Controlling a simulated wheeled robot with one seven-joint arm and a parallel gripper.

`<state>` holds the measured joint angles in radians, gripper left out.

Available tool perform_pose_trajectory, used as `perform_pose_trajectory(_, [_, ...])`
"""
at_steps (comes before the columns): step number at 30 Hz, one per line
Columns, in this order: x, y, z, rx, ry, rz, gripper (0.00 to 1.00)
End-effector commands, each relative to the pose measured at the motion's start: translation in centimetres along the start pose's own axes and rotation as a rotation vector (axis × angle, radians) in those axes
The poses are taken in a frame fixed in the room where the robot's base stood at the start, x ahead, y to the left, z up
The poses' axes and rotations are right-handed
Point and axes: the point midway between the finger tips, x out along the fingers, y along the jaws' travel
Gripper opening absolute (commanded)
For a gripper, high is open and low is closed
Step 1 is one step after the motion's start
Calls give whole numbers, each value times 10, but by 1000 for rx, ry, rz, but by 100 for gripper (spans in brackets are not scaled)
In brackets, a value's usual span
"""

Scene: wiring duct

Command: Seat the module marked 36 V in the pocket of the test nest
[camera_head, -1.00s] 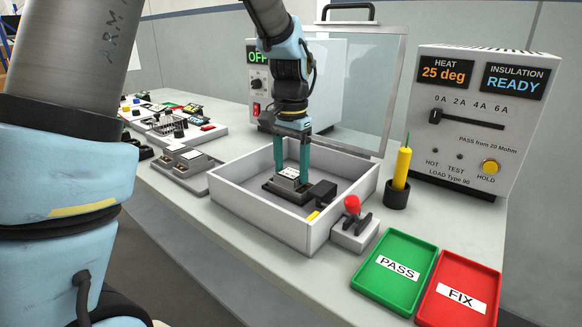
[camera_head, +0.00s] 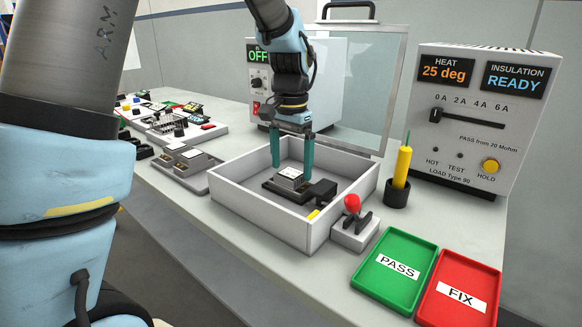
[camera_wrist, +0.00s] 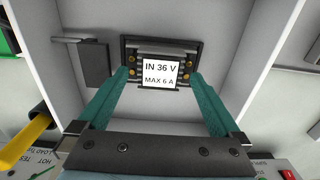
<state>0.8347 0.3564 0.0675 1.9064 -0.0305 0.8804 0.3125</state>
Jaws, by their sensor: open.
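The module marked 36 V (camera_wrist: 160,73) sits in the black test nest (camera_wrist: 126,54), its label reading "IN 36 V MAX 6 A". In the head view the module (camera_head: 290,176) rests on the nest (camera_head: 272,186) inside the grey open box (camera_head: 228,195). It looks level there, but I cannot tell whether it is fully down in the pocket. My gripper (camera_head: 292,165) is open, with its teal fingers apart on either side of the module. In the wrist view my gripper (camera_wrist: 160,80) shows a gap between each fingertip and the module.
The box walls surround the nest, with a black block (camera_head: 322,192) beside it. A raised clear lid (camera_head: 352,90) stands behind. A red-knobbed lever (camera_head: 352,203), a yellow probe (camera_head: 402,165), and the PASS (camera_head: 398,268) and FIX (camera_head: 460,296) trays are at the right.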

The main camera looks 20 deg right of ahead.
Motion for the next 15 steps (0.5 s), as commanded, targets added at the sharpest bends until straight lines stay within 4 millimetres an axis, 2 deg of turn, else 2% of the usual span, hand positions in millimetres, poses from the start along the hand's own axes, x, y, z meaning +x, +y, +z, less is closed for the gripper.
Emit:
perform_pose_trajectory(9, [-66,-1,-1,0,5,-2,100])
perform_pose_trajectory(15, [-97,0,-1,0,3,-1,100])
